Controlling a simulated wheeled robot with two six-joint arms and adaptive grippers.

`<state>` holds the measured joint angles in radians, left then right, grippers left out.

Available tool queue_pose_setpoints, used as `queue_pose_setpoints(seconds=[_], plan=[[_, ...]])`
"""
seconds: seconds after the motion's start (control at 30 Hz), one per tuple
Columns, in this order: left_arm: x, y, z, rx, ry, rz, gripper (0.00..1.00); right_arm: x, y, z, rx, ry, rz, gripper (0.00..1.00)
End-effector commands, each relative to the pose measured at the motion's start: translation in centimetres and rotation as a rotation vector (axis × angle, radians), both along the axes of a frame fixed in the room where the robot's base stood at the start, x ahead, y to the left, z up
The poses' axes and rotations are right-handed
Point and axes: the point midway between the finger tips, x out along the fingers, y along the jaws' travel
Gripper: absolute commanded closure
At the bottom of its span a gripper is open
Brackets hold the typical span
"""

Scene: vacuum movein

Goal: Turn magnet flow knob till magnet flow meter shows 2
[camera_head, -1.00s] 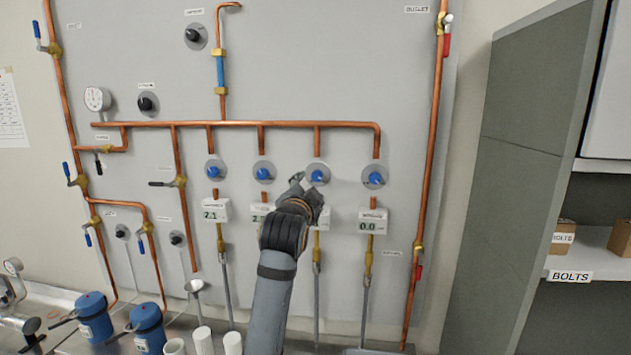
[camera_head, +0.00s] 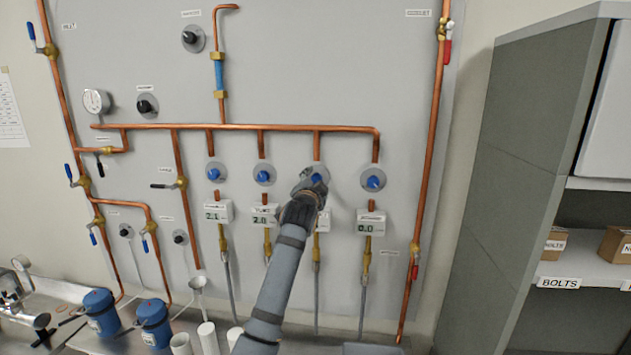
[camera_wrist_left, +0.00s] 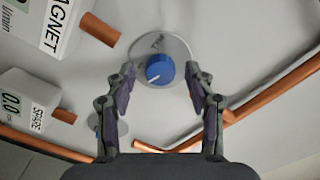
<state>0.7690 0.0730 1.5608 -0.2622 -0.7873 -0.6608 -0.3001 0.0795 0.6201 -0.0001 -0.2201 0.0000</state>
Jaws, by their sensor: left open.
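The magnet flow knob (camera_head: 317,179) is the blue knob on a round grey plate, third from the left in the row. It also shows in the left wrist view (camera_wrist_left: 160,69), its white mark pointing toward the lower left. My left gripper (camera_head: 307,179) is at this knob. In the wrist view its open fingers (camera_wrist_left: 159,74) stand on either side of the knob, with gaps visible. My right gripper is not in view.
Blue knobs stand either side, at left (camera_head: 264,174) and right (camera_head: 373,180). The spare meter (camera_head: 370,223) reads 0.0; two left meters read 2.1 (camera_head: 218,212) and 2.0 (camera_head: 265,216). A copper pipe (camera_head: 260,127) runs above the knobs. Blue canisters (camera_head: 153,323) stand below left.

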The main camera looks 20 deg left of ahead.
Motion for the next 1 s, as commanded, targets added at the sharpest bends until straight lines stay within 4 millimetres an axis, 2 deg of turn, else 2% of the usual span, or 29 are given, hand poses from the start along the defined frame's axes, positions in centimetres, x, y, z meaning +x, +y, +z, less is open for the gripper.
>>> queue_pose_setpoints(seconds=[0.03, 0.07, 0.43, 0.73, 1.0], plan=[[0.0, 0.0, 0.0, 0.000, 0.000, 0.000, 0.46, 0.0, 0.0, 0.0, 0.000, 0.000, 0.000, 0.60], [0.0, 0.0, 0.0, 0.000, 0.000, 0.000, 0.50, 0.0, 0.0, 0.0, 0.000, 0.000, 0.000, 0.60], [0.0, 0.0, 0.0, 0.000, 0.000, 0.000, 1.00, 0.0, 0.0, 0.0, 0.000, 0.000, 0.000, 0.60], [0.0, 0.0, -0.1, -0.037, -0.009, 0.000, 1.00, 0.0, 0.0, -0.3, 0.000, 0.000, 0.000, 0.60], [0.0, 0.0, -0.2, -0.200, -0.049, 0.000, 1.00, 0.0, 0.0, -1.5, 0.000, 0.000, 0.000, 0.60]])
